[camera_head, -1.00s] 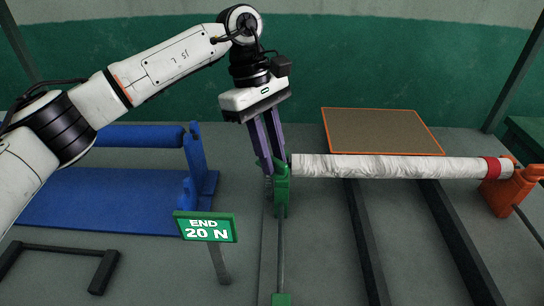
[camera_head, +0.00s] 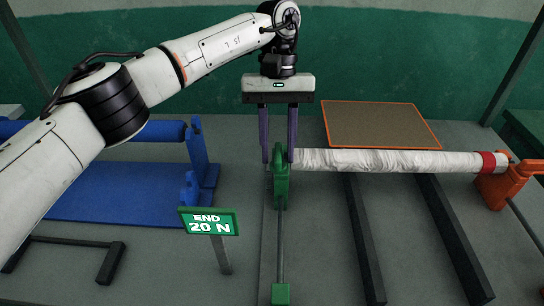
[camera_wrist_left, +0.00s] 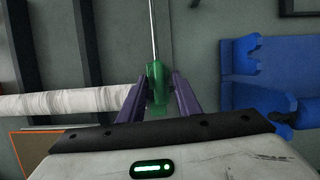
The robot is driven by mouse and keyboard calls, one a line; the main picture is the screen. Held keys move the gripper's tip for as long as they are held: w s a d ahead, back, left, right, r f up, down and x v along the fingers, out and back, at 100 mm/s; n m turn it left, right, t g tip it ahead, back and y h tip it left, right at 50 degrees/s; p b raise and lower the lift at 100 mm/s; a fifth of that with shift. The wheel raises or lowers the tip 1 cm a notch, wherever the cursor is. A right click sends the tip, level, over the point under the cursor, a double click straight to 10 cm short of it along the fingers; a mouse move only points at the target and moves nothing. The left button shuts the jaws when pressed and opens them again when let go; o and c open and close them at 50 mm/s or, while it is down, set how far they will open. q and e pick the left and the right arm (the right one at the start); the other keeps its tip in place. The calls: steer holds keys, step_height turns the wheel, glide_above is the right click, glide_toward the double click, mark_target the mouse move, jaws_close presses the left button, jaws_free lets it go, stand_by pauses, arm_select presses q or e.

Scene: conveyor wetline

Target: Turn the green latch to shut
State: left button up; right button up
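The green latch (camera_head: 281,188) stands at the left end of a white wrapped roll (camera_head: 390,161), above a thin rod running toward the front. My left gripper (camera_head: 278,160) points down over the latch, fingers straddling its upper part. In the left wrist view, the green latch (camera_wrist_left: 156,85) lies between the two purple fingers of my left gripper (camera_wrist_left: 159,82), with small gaps visible beside it. The fingers are apart and I see no firm grip. Whether one finger touches the latch is unclear. My right gripper is not in view.
An orange holder (camera_head: 496,190) carries the roll's right end, near a red band. A blue stand (camera_head: 203,165) is at left. A green sign (camera_head: 209,222) reading "END 20 N" stands in front. Dark rails (camera_head: 365,240) run below the roll. A brown orange-edged panel (camera_head: 378,124) lies behind.

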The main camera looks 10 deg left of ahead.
mark_target(277, 143)
arm_select(q)
steer(key=shift+v, duration=3.55)
